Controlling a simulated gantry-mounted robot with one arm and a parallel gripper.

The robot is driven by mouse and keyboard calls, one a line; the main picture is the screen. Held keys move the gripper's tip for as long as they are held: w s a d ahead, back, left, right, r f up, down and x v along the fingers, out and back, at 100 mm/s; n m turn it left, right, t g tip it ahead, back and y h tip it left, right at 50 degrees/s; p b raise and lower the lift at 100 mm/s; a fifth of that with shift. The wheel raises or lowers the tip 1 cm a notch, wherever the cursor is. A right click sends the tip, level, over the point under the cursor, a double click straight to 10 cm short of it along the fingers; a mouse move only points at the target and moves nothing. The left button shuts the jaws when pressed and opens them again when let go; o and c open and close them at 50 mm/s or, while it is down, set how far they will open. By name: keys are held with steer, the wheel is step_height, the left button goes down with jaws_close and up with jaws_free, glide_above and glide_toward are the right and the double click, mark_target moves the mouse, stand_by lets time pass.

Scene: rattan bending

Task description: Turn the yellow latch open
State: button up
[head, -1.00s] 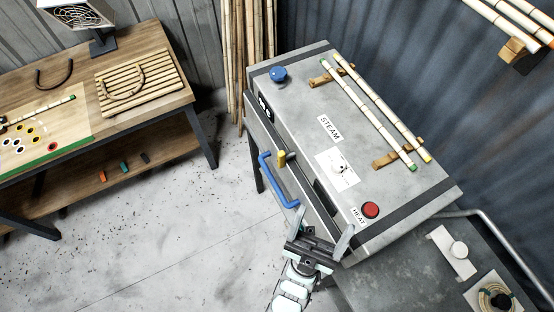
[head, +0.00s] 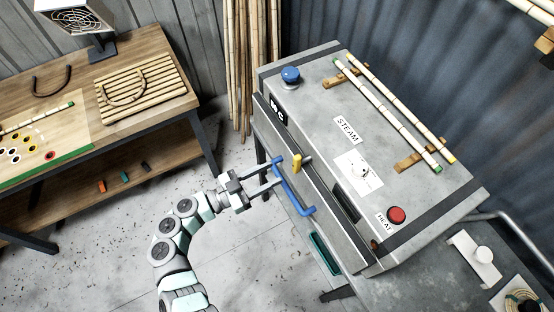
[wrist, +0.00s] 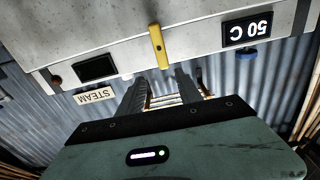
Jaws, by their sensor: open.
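The yellow latch (head: 297,163) is a short bar on the front of the grey steam box (head: 320,110), close to the blue handle (head: 293,192). My gripper (head: 279,171) is open and empty, its fingers pointing at the front near the latch and handle. In the wrist view, which is upside down, the latch (wrist: 158,46) stands nearly upright, slightly tilted. It lies just beyond the gap between my fingertips (wrist: 161,78). I cannot tell whether a finger touches the handle.
A blue knob (head: 291,76), a red button (head: 397,215) and two bamboo poles (head: 385,105) are on top of the box. A 50 C display (wrist: 248,31) is on its front. A wooden workbench (head: 150,60) stands at left, with clear floor between.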

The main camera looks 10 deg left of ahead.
mark_target(294, 161)
steer(key=x, duration=0.3)
steer(key=p+x, duration=0.1)
steer(key=x, duration=0.2)
steer(key=p+x, duration=0.1)
steer(key=x, duration=0.3)
steer(key=shift+w+a+f, duration=0.1)
steer(key=shift+w+f, duration=0.2)
steer(key=shift+w, duration=0.05)
steer(key=shift+c, duration=0.3)
jaws_close()
